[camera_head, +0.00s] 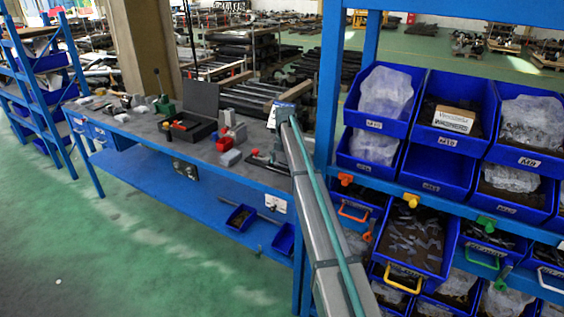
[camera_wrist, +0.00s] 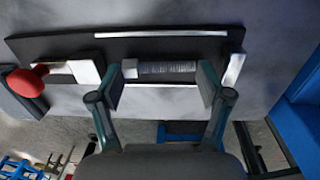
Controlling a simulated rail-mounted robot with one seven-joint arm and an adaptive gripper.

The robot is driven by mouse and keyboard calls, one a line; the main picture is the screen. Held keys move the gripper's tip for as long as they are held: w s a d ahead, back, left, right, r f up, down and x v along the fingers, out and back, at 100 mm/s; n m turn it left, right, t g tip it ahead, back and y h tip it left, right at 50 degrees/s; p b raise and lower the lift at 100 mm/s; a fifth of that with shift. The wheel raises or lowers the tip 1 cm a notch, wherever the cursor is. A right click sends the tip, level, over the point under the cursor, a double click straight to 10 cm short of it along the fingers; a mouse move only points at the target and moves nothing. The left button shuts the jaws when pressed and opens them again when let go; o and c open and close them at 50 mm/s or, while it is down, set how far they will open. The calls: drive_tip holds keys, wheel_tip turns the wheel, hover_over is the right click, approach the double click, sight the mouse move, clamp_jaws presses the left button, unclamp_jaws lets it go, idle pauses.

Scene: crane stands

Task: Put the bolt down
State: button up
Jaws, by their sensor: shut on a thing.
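In the wrist view my gripper (camera_wrist: 160,74) has one finger at each end of the bolt (camera_wrist: 172,69) and is shut on it. The bolt lies level across the picture, with a pale head at the left and a dark threaded shank. Behind it is a dark plate (camera_wrist: 70,46) with pale metal strips. Whether the bolt touches the plate, I cannot tell. In the head view my arm reaches over the right end of the blue workbench (camera_head: 158,134); the bolt and fingertips cannot be made out there.
A red knob (camera_wrist: 25,80) on a fixture stands left of the fingers. A blue frame (camera_wrist: 300,105) is at the right. On the bench are an open black case (camera_head: 200,101) and small tools. A rack of blue bins (camera_head: 437,150) stands close on the right.

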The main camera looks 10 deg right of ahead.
sight(283, 166)
drive_tip(key=o, duration=0.9)
drive_tip(key=shift+f, duration=0.1)
wheel_tip(283, 166, up, 12)
drive_tip(key=b, duration=0.2)
drive_tip(key=shift+s+d, duration=0.25)
drive_tip(key=shift+b, duration=0.3)
